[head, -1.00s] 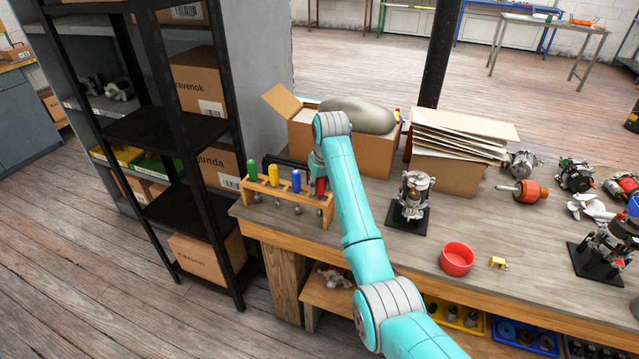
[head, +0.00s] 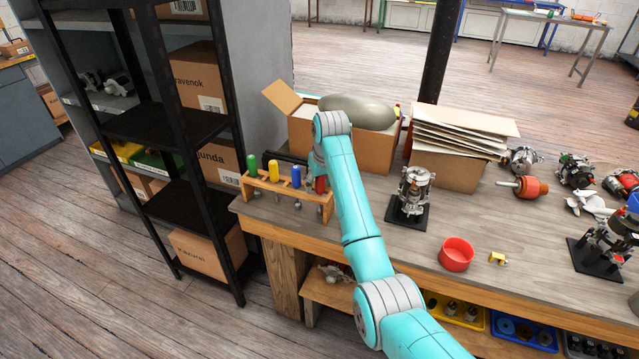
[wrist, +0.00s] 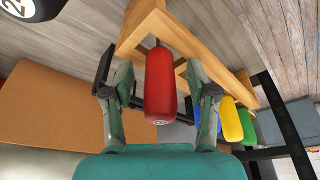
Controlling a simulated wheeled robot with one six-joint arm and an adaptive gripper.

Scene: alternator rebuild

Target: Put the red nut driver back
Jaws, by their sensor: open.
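The red nut driver (wrist: 160,85) stands in the wooden rack (wrist: 205,55), its handle outside and its shaft end at the rack's bar in the wrist view. A bit of its red handle (head: 320,185) also shows at the rack's right end in the head view. My gripper (wrist: 158,92) is open, with one finger on each side of the red handle and visible gaps between. In the head view my arm hides most of the gripper. The rack (head: 285,196) stands at the bench's left end.
Green (head: 252,165), yellow (head: 274,171) and blue (head: 296,176) drivers stand in the rack left of the red one. An open carton (head: 375,150) is behind my gripper. An alternator on a stand (head: 413,192) and a red bowl (head: 456,254) are to the right.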

